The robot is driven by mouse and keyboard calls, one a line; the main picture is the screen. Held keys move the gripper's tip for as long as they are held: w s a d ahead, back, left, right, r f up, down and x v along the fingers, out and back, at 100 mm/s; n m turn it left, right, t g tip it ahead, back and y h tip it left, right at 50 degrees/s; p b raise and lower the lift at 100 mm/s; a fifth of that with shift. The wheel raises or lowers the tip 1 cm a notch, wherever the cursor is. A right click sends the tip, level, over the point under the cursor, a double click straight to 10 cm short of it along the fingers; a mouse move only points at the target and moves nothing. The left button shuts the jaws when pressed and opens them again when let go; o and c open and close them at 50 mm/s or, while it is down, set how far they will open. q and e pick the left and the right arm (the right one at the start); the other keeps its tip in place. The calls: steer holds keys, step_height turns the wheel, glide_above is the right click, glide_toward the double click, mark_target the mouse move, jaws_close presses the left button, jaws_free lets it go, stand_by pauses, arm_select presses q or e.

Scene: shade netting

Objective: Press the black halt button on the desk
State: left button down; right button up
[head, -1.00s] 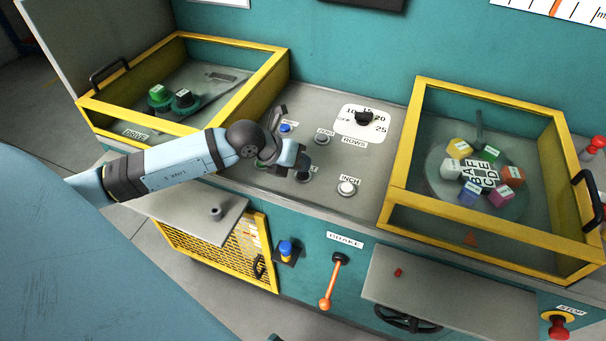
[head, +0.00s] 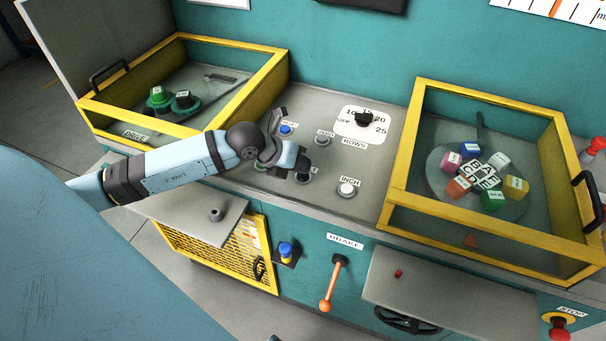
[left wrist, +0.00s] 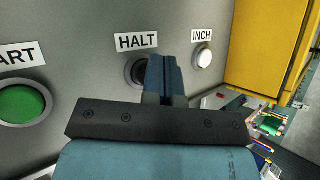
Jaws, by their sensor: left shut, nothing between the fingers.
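The black halt button (left wrist: 133,72) shows in the left wrist view under its HALT label (left wrist: 136,42), its right part hidden behind my fingers. In the head view the button (head: 303,178) is partly covered by my gripper. My left gripper (left wrist: 163,68) is shut and empty, its fingertips close to the button. In the head view this gripper (head: 302,163) is over the button on the grey desk panel (head: 330,205). I cannot tell whether the fingertips touch the button. My right gripper is not in view.
The white INCH button (head: 347,189) is right of the halt button. A green start button (left wrist: 22,104) is left of it in the wrist view. A rotary dial (head: 364,118) sits behind. Yellow-framed guards (head: 412,145) stand either side, the right one over coloured blocks (head: 470,150).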

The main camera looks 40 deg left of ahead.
arm_select(q)
steer(key=shift+r+p, duration=0.35)
steer(key=shift+r, duration=0.35)
step_height(320, 180, up, 6)
steer(key=p, duration=0.4)
stand_by(0.4)
